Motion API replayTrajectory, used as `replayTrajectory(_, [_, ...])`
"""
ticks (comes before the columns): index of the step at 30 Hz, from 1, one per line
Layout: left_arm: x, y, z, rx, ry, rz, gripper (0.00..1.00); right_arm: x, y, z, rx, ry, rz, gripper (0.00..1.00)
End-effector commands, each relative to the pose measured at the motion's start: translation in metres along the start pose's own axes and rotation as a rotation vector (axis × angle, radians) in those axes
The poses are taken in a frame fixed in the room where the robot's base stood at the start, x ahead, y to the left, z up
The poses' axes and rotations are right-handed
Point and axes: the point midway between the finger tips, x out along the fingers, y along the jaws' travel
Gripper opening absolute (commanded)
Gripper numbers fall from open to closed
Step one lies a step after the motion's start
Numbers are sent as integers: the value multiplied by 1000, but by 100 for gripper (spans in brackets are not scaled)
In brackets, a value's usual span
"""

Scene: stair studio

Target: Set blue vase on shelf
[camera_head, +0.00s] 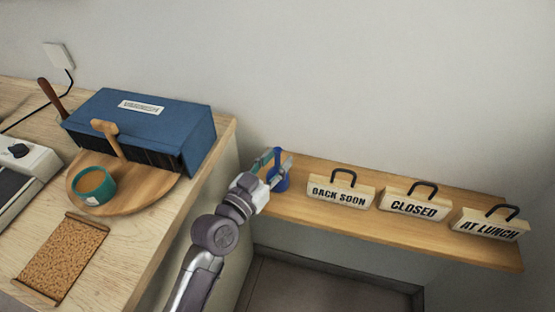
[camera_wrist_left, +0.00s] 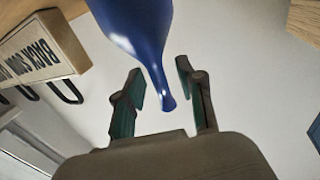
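The blue vase (camera_head: 281,184) stands upright at the left end of the wooden shelf (camera_head: 380,226), and my gripper partly hides it. In the left wrist view the blue vase (camera_wrist_left: 140,25) shows its round body and narrow neck. My left gripper (camera_head: 274,168) is at the vase's upper part. In the left wrist view its fingers (camera_wrist_left: 160,82) are apart, with the neck between them and a gap visible on each side. The left gripper looks open. My right gripper is in neither view.
Signs stand right of the vase: "BACK SOON" (camera_head: 340,194), "CLOSED" (camera_head: 415,205) and "AT LUNCH" (camera_head: 489,226). On the counter at left are a blue box (camera_head: 185,127), a round board (camera_head: 150,194) with a teal cup (camera_head: 94,186), and a cork mat (camera_head: 62,258).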

Motion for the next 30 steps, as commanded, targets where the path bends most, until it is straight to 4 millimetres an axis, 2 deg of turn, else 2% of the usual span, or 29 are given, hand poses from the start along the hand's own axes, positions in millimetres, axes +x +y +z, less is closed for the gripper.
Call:
replayTrajectory(6, [-39, 1, 3, 2, -4, 2, 38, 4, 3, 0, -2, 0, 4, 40])
replayTrajectory(12, [-63, 0, 2, 2, -3, 1, 38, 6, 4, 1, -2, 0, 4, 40])
replayTrajectory(30, [-67, 1, 1, 0, -1, 1, 38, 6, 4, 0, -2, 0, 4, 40])
